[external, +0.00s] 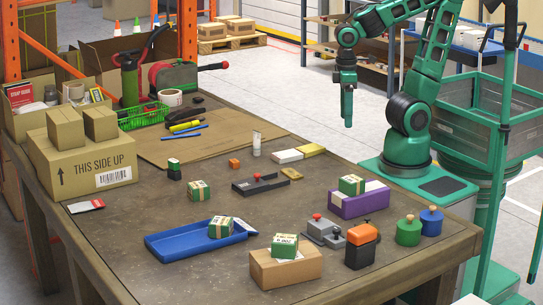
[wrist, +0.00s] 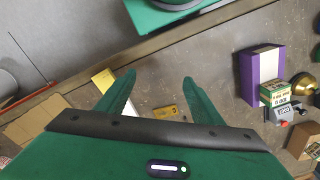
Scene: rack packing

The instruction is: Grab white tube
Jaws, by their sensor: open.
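A small white tube (external: 256,144) stands upright on the table near the corner of the brown cardboard sheet, in the external view. I cannot make out the tube in the wrist view.
A white box (external: 286,156) and a yellow box (external: 311,149) lie right of the tube. A purple box (external: 358,203) stands nearer the right edge. The cardboard sheet (external: 200,148) is mostly bare.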

